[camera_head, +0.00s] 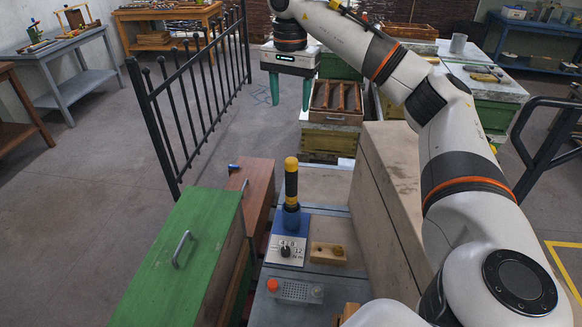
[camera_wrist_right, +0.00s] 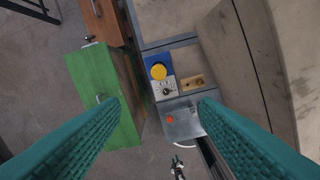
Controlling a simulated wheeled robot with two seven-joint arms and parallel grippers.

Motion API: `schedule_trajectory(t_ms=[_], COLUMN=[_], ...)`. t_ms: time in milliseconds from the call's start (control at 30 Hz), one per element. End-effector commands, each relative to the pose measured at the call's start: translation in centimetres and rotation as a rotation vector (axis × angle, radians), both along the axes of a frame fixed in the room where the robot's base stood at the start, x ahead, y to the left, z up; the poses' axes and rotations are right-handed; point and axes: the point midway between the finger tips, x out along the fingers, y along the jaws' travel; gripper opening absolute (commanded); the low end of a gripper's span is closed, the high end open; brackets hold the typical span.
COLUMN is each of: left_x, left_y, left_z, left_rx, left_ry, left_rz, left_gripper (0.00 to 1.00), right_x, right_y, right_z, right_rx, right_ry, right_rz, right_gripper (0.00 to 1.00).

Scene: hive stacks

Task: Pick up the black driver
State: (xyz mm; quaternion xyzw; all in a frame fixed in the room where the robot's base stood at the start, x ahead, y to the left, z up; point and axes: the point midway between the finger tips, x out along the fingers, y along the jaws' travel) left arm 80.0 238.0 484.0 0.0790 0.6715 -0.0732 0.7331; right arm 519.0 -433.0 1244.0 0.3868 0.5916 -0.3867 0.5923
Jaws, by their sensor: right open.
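The black driver (camera_head: 291,185) stands upright with a yellow cap on top and a blue collar at its foot, on a blue-and-white dial plate (camera_head: 287,247). In the right wrist view I look down on its round yellow cap (camera_wrist_right: 158,71), which hides the shaft. My right gripper (camera_head: 290,97) has teal fingers pointing down, apart and empty, well above the driver and farther back in the head view. Its fingers (camera_wrist_right: 159,108) also frame the right wrist view, touching nothing. My left gripper is not in view.
A green box (camera_head: 180,260) with a metal handle and a brown wooden box (camera_head: 254,186) stand left of the driver. A tall beige box (camera_head: 395,200) rises close on its right. A wooden block (camera_head: 327,254) and a grey panel with a red button (camera_head: 295,291) lie in front.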

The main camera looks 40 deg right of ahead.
Motion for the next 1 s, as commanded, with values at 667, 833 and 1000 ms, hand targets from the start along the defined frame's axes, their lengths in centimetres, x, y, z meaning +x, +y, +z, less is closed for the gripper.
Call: schedule_trajectory(t_ms=[667, 833, 1000], left_x=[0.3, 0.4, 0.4], left_y=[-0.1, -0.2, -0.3], left_z=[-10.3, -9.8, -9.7], left_rx=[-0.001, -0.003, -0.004], left_ry=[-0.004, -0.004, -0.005], left_rz=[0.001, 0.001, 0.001], left_gripper=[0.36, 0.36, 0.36], right_x=[-0.1, 0.0, 0.0], right_y=[-0.1, -0.1, -0.1], right_z=[-12.5, -15.0, -16.3], right_rx=[0.0, 0.0, 0.0], right_ry=[0.005, 0.003, 0.001], right_rz=[-0.001, -0.001, 0.0], right_gripper=[0.56, 0.56, 0.56])
